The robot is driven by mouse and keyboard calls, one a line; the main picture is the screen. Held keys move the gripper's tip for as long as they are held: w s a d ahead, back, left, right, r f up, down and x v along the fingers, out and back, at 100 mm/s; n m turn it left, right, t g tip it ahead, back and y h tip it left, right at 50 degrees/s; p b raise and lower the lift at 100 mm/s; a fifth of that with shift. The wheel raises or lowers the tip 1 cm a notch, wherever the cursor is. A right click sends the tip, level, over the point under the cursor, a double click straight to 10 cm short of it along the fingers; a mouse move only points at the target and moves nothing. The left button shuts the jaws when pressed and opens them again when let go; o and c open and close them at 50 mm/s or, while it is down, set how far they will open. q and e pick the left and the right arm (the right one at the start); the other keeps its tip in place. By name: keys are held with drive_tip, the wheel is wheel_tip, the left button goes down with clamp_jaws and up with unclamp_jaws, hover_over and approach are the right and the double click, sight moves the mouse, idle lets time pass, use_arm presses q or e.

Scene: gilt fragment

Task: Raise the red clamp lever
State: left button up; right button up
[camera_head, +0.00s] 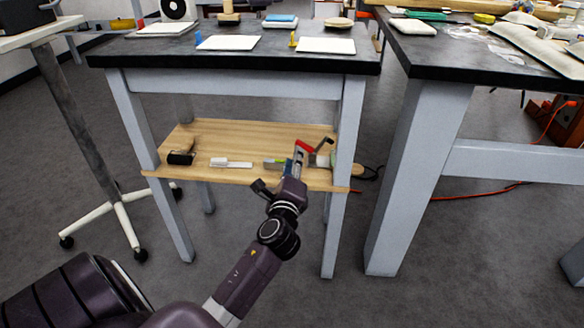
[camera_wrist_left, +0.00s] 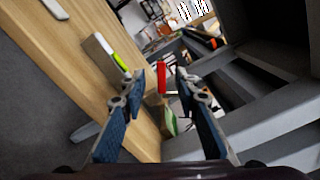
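The red clamp lever (camera_head: 305,146) is at the right end of the wooden lower shelf, near the table's front right leg. In the left wrist view the red lever (camera_wrist_left: 161,77) stands as an upright bar ahead of the fingers, between them in the picture. My left gripper (camera_head: 297,160) reaches to this end of the shelf and overlaps the clamp in the head view. In the left wrist view my left gripper (camera_wrist_left: 160,80) is open, with a finger on each side of the lever. Contact with the lever is not visible. The clamp's body is mostly hidden. My right gripper is out of view.
The wooden shelf (camera_head: 245,140) also holds a black-ended tool (camera_head: 181,158) and a white marker-like item (camera_head: 231,163). The grey front leg (camera_head: 342,190) stands close right of my gripper. The dark tabletop (camera_head: 230,55) is above. Open floor lies in front.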

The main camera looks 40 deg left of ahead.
use_arm(q)
drive_tip(key=shift+v, duration=1.75)
